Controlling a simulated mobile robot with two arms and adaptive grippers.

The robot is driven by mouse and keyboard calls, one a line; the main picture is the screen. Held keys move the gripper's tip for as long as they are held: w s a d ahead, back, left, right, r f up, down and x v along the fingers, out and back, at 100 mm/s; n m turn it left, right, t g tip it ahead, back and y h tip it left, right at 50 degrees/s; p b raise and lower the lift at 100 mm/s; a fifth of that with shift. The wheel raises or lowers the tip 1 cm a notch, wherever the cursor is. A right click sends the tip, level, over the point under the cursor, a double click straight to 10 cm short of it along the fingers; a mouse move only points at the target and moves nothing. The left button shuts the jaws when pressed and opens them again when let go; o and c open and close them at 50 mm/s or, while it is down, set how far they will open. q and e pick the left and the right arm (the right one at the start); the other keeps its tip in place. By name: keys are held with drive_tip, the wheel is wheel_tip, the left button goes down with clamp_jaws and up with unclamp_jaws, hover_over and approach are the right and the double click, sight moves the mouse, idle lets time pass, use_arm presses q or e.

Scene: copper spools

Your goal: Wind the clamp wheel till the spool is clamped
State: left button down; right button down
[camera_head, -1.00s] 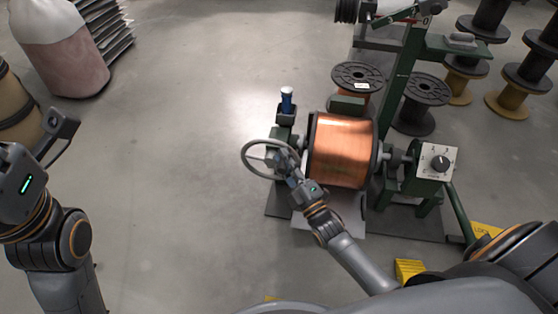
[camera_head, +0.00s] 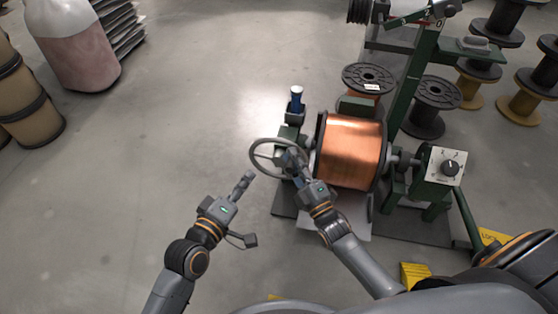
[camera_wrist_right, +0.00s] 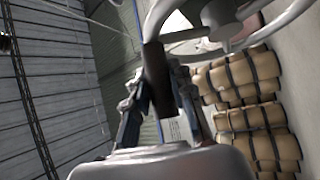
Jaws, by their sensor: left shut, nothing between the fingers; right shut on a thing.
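The clamp wheel (camera_head: 253,150) is a grey ring with spokes on the left side of the green winding stand. The spool (camera_head: 350,155), wound with copper wire between dark flanges, sits on its side just right of the wheel. My right gripper (camera_head: 297,163) is at the wheel's right side, shut on the dark crank handle (camera_wrist_right: 157,78), which stands by the wheel's rim in the right wrist view. My left gripper (camera_head: 246,179) is shut and empty, just left of and below the wheel, apparently apart from it.
A control box with a dial (camera_head: 447,166) stands right of the spool. A blue-topped post (camera_head: 296,96) rises behind the wheel. Empty black spools (camera_head: 433,92) stand behind the stand. Tan barrels (camera_head: 25,105) are at the far left. The floor left of the wheel is clear.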

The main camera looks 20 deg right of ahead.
drive_tip(key=shift+f, duration=0.15)
use_arm(q)
drive_tip(key=w+d+f, duration=0.2)
drive_tip(key=w+d, duration=0.2)
drive_tip(key=d, duration=0.6)
drive_tip(key=shift+w+f, duration=0.25)
drive_tip(key=shift+d, duration=0.1)
drive_tip(key=shift+s+d+f+m, duration=0.25)
drive_tip(key=shift+s+d+m, duration=0.2)
drive_tip(key=shift+d, duration=0.1)
use_arm(e)
drive_tip(key=shift+a, duration=0.15)
drive_tip(key=c, duration=1.1)
unclamp_jaws()
use_arm(q)
drive_tip(key=shift+w, duration=0.1)
